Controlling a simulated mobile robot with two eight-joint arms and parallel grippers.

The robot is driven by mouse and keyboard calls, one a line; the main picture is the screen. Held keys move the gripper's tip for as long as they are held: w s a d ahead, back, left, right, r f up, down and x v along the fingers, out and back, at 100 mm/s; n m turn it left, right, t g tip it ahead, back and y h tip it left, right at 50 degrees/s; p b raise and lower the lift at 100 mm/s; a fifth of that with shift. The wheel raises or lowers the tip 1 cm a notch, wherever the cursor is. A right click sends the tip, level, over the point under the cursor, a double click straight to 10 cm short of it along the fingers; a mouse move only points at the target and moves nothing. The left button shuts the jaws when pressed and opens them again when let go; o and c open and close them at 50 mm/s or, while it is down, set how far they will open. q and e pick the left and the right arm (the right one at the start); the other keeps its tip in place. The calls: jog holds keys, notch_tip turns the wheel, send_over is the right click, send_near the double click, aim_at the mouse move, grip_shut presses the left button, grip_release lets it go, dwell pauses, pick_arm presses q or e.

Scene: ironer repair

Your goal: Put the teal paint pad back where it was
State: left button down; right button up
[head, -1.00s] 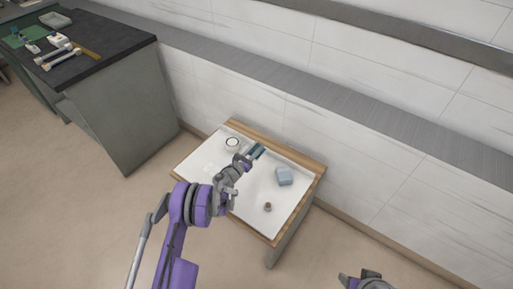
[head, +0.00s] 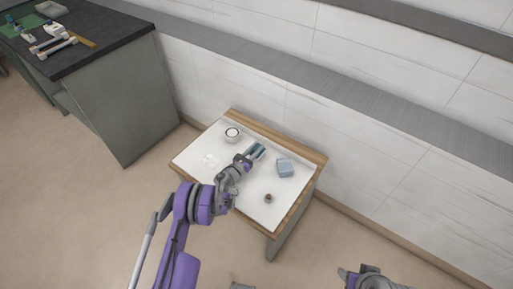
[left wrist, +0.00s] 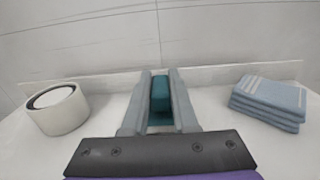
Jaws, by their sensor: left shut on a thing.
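The teal paint pad (left wrist: 160,96) is between the two fingers of my left gripper (left wrist: 159,100) in the left wrist view. The gripper is shut on it. In the head view my left gripper (head: 252,154) and the teal pad (head: 259,149) are over the back middle of the small white-topped table (head: 245,200). Whether the pad touches the tabletop, I cannot tell. My right gripper (head: 362,272) shows only partly at the bottom right edge, and its fingers are not clear.
A white round container (head: 232,135) stands left of the pad, and a stack of folded blue cloths (head: 285,168) lies to its right. A small brown object (head: 268,198) is nearer the front. A dark workbench (head: 90,50) with tools stands at the left.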

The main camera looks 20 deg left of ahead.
pick_arm(q)
jog(key=shift+f+b, duration=0.5)
jog(key=shift+f, duration=0.2)
jog(key=c, duration=0.6)
grip_release()
